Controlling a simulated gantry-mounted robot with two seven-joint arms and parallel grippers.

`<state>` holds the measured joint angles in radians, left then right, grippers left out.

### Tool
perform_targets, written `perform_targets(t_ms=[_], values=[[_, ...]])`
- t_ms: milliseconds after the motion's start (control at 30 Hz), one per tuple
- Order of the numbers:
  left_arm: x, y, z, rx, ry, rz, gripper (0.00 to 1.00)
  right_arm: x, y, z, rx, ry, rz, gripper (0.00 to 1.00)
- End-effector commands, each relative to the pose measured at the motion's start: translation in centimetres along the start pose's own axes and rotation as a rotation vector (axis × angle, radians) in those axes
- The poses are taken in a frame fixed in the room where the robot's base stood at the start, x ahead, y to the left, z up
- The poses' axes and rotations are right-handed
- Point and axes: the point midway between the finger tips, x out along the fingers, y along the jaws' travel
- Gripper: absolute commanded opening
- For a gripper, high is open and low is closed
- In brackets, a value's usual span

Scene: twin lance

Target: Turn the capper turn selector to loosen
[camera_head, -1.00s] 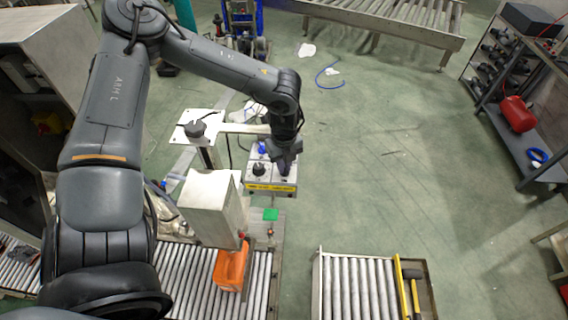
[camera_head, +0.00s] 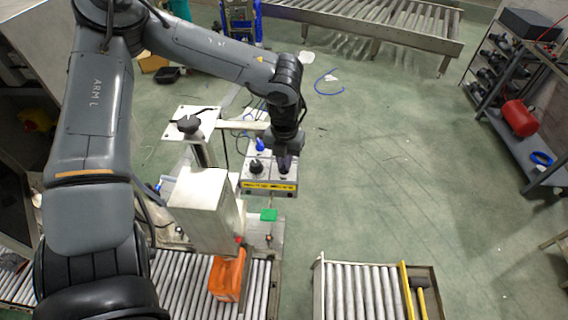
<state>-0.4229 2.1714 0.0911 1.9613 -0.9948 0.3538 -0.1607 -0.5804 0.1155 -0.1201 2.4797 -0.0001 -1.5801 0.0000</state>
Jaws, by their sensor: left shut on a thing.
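The capper's control box (camera_head: 268,186) has a yellow label strip along its front edge and stands beside the capper column in the middle of the view. On its top are a black knob (camera_head: 257,167) at the left and a blue knob (camera_head: 260,145) at the back. My left gripper (camera_head: 285,168) points down over the right side of the box top. It is shut on a small dark part there, at the place of a turn selector; the fingers hide most of that part and which way it points. My right gripper is not in view.
The grey capper housing (camera_head: 205,205) and a plate with a black knob (camera_head: 189,125) stand left of the box. Open floor (camera_head: 400,170) lies to the right.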

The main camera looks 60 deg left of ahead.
Motion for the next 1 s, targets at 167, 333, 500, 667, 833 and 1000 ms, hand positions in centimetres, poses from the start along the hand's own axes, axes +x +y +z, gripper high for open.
perform_targets(t_ms=[167,333,500,667,833,1000], values=[[0.11,-0.07,-0.05,0.126,0.001,0.000,0.00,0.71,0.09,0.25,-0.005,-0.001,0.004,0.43],[0.04,-0.11,-0.06,0.212,0.001,0.000,0.00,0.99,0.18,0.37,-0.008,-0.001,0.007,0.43],[0.00,-0.13,-0.09,0.260,0.002,0.000,0.00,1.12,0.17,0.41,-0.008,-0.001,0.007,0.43],[-0.02,-0.13,-0.11,0.279,0.003,0.000,0.00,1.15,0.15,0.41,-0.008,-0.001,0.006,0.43],[-0.03,-0.14,-0.12,0.283,0.003,0.000,0.00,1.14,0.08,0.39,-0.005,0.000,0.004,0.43],[-0.04,-0.14,-0.12,0.283,0.003,0.000,0.00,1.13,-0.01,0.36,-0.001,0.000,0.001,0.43]])
